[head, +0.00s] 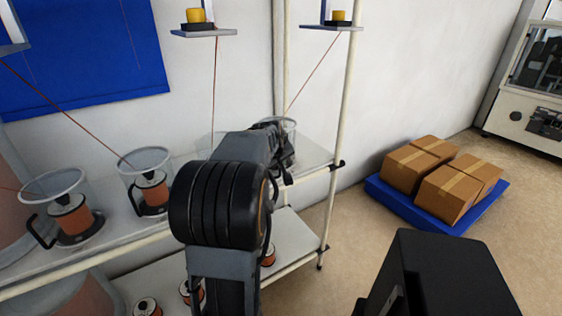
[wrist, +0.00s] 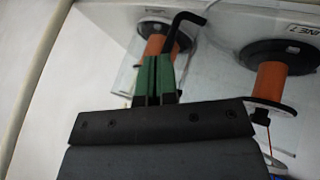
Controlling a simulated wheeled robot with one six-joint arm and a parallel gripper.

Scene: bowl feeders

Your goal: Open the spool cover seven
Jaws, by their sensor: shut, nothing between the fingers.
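In the wrist view, my gripper (wrist: 156,62) has its green fingers pressed together, with nothing between them. The fingertips overlap an orange spool (wrist: 154,47) in the picture, and a black hooked handle (wrist: 185,24) stands just beyond them. Whether they touch is unclear. In the head view, a clear cover (head: 288,124) on the shelf's right end is partly hidden by my arm.
Two more clear covers (head: 147,157) (head: 53,183) with black handles stand over spools on the shelf (head: 105,238). Thin wires run up from the spools. A shelf post (head: 338,150) is right of my arm.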

